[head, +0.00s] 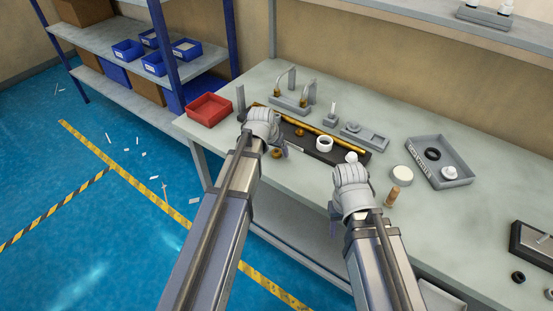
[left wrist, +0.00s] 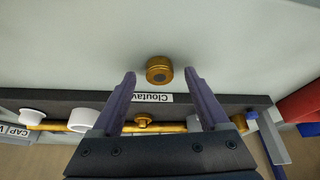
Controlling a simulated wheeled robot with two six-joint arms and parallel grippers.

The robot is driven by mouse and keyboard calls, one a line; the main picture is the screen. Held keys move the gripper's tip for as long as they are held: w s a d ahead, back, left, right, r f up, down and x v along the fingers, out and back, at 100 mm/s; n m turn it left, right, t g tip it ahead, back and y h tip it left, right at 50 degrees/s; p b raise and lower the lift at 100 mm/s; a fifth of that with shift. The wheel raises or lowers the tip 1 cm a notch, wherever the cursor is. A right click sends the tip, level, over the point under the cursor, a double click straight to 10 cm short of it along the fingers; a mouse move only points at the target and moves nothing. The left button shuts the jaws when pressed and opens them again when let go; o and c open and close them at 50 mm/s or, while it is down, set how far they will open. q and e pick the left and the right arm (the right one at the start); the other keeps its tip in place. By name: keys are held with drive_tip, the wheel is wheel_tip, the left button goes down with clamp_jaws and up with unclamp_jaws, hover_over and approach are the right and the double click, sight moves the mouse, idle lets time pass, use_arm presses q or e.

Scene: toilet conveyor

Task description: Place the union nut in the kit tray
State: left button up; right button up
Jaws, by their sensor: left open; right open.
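The brass union nut (head: 277,154) appears to be the round piece lying on the table just in front of the black board. In the left wrist view this brass piece (left wrist: 159,70), with a dark centre, sits just beyond and between my fingertips. My left gripper (left wrist: 160,75) is open and empty above it; in the head view the left gripper (head: 282,148) partly hides the board. My right gripper (head: 336,210) is open near the table's front edge, its fingers mostly hidden. The grey kit tray (head: 466,158) stands to the right, holding a black ring and a white part.
The black board (head: 325,154) carries a white ring (head: 324,144), a brass piece and a yellow rod. A wooden-coloured peg (head: 391,197) and white disc (head: 402,176) stand between my right gripper and the tray. A red bin (head: 209,109) is at left; grey fixtures stand behind.

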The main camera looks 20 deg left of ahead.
use_arm(q)
drive_tip(key=shift+w+f, duration=0.1)
drive_tip(key=shift+f, duration=0.05)
clamp_jaws()
idle(0.5)
